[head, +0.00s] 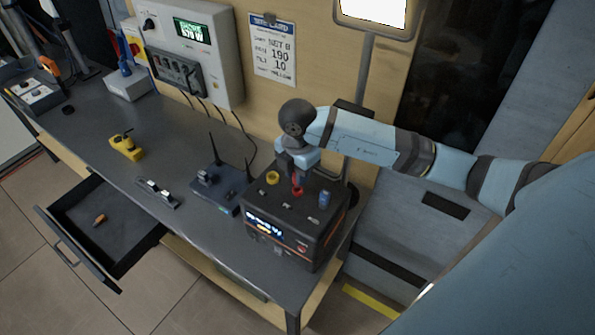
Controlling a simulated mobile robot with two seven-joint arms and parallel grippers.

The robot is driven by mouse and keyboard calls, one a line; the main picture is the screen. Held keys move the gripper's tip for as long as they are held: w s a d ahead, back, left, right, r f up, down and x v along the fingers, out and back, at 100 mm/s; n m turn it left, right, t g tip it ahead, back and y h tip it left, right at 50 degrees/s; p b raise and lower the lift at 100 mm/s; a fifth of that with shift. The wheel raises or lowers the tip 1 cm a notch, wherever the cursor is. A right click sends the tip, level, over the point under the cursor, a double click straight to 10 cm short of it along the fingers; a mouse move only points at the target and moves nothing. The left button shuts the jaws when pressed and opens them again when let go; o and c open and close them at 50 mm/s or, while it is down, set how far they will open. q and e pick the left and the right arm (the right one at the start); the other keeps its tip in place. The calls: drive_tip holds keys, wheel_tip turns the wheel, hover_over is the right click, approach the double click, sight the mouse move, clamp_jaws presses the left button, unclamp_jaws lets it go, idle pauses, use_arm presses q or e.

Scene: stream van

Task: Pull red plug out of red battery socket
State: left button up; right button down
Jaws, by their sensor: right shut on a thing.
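A dark battery box (290,235) with a lit display stands at the near right end of the bench. A red plug (296,181) is upright at the red socket (297,190) on its top. My right gripper (297,170) points down from above and is shut on the red plug. The plug's upper end is hidden by the gripper. I cannot tell whether the plug's lower end is inside the socket or just above it. My left gripper is not in view.
A yellow ring (273,177) and a blue item (324,198) are also on the battery top. A router with antennas (220,187) stands just left of the battery. A yellow tool (127,147) lies on the bench.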

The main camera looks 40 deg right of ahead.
drive_tip(key=shift+r+p, duration=1)
drive_tip(key=shift+r, duration=0.55)
